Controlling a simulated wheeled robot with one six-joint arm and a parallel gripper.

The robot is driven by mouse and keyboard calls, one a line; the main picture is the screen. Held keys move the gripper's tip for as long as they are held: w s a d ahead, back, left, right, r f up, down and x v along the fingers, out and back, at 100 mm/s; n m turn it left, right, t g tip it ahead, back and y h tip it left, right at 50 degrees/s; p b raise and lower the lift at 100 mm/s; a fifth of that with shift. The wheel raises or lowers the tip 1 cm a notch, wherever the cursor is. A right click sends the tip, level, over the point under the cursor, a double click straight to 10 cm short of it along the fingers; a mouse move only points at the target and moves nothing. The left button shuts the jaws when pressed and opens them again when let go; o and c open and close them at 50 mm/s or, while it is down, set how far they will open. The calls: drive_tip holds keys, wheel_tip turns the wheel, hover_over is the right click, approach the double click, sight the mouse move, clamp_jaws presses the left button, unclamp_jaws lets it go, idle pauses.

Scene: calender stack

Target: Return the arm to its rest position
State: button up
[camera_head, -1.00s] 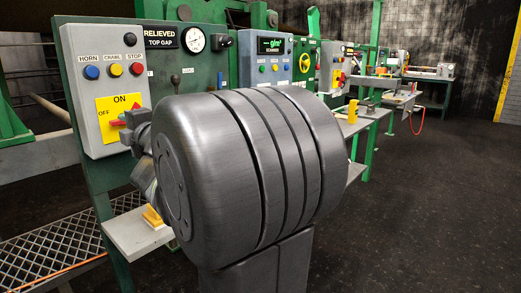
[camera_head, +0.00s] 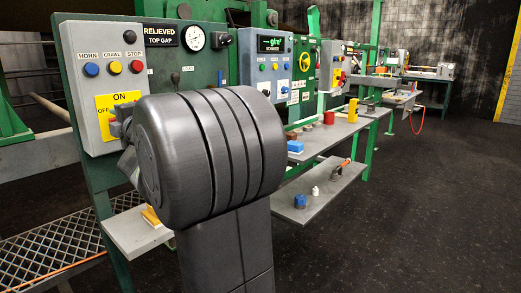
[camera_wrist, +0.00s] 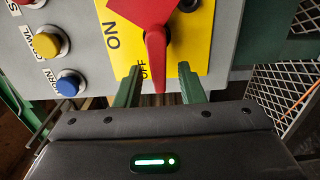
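My gripper (camera_wrist: 159,68) is open in the wrist view, with its two green fingers apart. The red switch handle (camera_wrist: 155,50) lies between the fingertips in the picture, with gaps on both sides. Its tip points at the OFF mark on the yellow plate (camera_wrist: 198,30), which also shows in the head view (camera_head: 105,103). The plate sits on the grey control box (camera_head: 90,50). In the head view my dark arm hides my gripper and most of the handle.
Blue, yellow and red buttons (camera_head: 114,67) line the box above the plate. A small shelf (camera_head: 128,236) juts out below. Dark open floor (camera_head: 430,220) lies further right.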

drive_tip(key=shift+w+a+r+m+p, duration=0.4)
drive_tip(key=shift+w+a+p, duration=0.2)
drive_tip(key=shift+a+p, duration=0.15)
drive_tip(key=shift+s+d+r+m+p, duration=0.15)
drive_tip(key=shift+r+m+p, duration=0.1)
drive_tip(key=shift+m+p, duration=1.25)
drive_tip(key=shift+d, duration=0.15)
